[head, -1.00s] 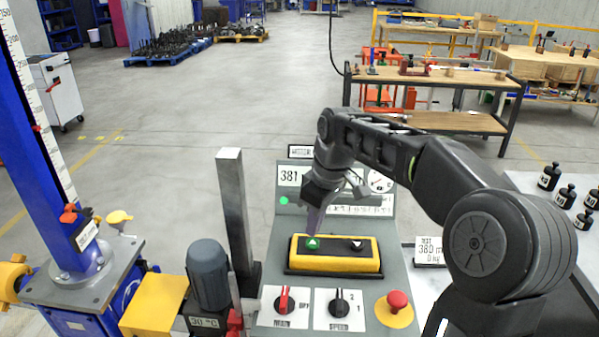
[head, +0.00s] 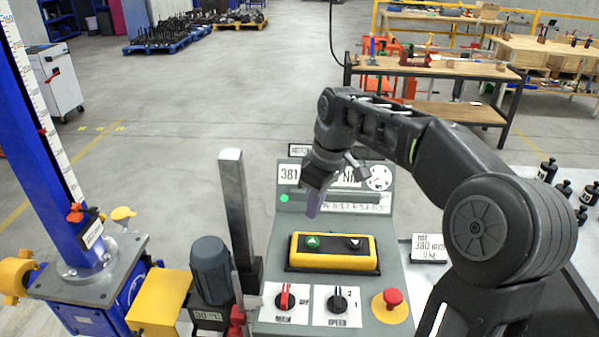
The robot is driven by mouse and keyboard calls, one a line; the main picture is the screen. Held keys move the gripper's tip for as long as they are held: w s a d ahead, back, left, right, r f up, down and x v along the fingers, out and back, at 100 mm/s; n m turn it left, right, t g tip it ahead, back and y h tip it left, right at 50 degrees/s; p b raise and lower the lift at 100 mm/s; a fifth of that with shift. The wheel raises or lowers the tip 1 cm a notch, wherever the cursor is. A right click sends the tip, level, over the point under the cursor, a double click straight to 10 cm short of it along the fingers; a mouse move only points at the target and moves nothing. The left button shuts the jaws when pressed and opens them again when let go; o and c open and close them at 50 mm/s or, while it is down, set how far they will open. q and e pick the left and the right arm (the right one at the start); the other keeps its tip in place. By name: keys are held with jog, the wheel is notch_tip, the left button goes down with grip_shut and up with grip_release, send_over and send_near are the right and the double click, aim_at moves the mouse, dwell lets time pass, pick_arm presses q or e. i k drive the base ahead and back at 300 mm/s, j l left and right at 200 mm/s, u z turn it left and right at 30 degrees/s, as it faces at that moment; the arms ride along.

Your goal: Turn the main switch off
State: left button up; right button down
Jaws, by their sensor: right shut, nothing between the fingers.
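The main switch (head: 285,301) is a red rotary knob on a white plate at the lower left of the grey control panel (head: 393,250). Its handle points roughly up, away from me. My right gripper (head: 314,209) is shut and empty. It hangs above the yellow button box (head: 333,262), apart from the green up button (head: 312,242) and well beyond the main switch. My left gripper is out of the picture.
A black speed knob (head: 337,302) and a red mushroom button (head: 393,299) sit right of the main switch. A grey motor (head: 211,271) and an upright metal bar (head: 236,205) stand to the left. Black weights (head: 547,170) are at right.

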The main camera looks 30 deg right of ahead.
aim_at(285, 301)
jog(key=z, duration=1.15)
jog(key=k, duration=0.5)
